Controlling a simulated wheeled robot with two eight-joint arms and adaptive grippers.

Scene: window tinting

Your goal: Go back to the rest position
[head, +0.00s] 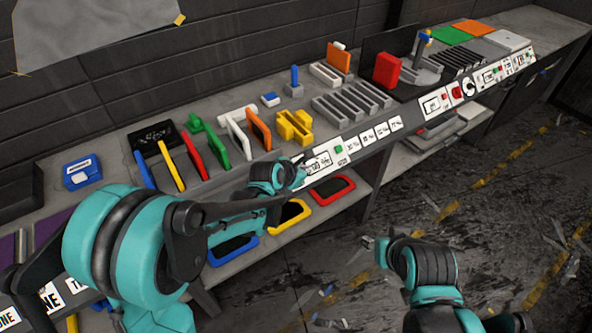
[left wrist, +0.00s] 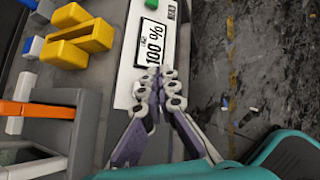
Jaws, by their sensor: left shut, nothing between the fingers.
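My left gripper (head: 301,168) is over the front edge of the workbench, by the white label strip (head: 322,160). In the left wrist view my left gripper (left wrist: 160,76) is shut and empty. Its fingertips meet beside a white panel with "100 %" on it (left wrist: 154,42). I cannot tell whether they touch it. My right gripper (head: 370,243) shows small at the end of the right arm, over the floor and apart from the bench. Its fingers are too small to read.
The workbench holds a yellow block piece (head: 295,126), an orange card (head: 259,130), coloured squeegees, a slotted grey rack (head: 352,101) and a red block (head: 387,70). Red- and blue-rimmed trays (head: 332,190) lie on the shelf below. The floor (head: 500,215) at right is mostly open with scattered scraps.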

